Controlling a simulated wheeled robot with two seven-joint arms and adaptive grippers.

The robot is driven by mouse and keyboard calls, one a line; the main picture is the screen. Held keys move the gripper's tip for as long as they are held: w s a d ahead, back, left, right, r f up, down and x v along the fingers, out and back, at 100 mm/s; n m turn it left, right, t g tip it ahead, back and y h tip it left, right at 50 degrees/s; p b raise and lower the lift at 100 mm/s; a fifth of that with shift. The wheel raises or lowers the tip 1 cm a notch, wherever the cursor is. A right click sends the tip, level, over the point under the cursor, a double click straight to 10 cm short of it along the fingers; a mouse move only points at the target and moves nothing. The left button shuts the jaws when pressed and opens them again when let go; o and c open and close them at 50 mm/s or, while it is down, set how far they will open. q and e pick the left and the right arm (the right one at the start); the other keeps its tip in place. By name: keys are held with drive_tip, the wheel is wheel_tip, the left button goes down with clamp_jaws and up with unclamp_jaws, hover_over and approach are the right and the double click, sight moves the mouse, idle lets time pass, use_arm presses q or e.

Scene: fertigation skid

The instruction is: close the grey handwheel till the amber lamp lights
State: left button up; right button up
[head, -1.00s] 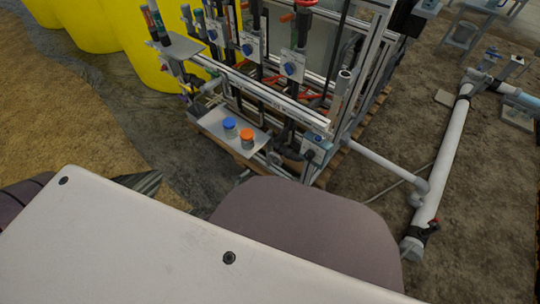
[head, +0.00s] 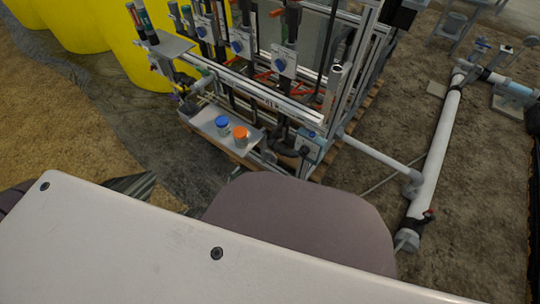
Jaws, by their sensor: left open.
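I cannot make out the grey handwheel or an amber lamp for certain on the skid (head: 262,92), an aluminium frame with dark pipes and valves. Upright white plates carry blue knobs (head: 237,47). A small grey box (head: 309,146) with a blue top sits on the frame's near right corner. My left gripper (head: 135,187) seems to be the dark ribbed part showing past my white body panel at lower left. It is open, with nothing seen in it, well short of the skid. Most of it is hidden. My right gripper is not in view.
A metal shelf (head: 204,129) on the skid's near side holds a blue-capped jar (head: 222,122) and an orange-capped jar (head: 240,133). Yellow tanks (head: 150,55) stand behind left. A white pipe (head: 436,155) runs along the ground at right. Bare ground lies left.

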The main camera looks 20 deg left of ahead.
sight(269, 157)
use_arm(q)
drive_tip(key=shift+w, duration=0.1)
drive_tip(key=shift+b+x, duration=2.65)
drive_tip(key=shift+x, duration=4.2)
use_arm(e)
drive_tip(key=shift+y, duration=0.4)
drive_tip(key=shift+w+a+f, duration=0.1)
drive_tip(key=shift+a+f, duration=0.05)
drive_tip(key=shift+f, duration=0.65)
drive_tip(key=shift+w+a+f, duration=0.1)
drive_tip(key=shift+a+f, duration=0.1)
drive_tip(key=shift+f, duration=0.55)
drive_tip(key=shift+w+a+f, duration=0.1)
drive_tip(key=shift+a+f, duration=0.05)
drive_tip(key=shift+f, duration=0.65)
use_arm(q)
drive_tip(key=c, duration=1)
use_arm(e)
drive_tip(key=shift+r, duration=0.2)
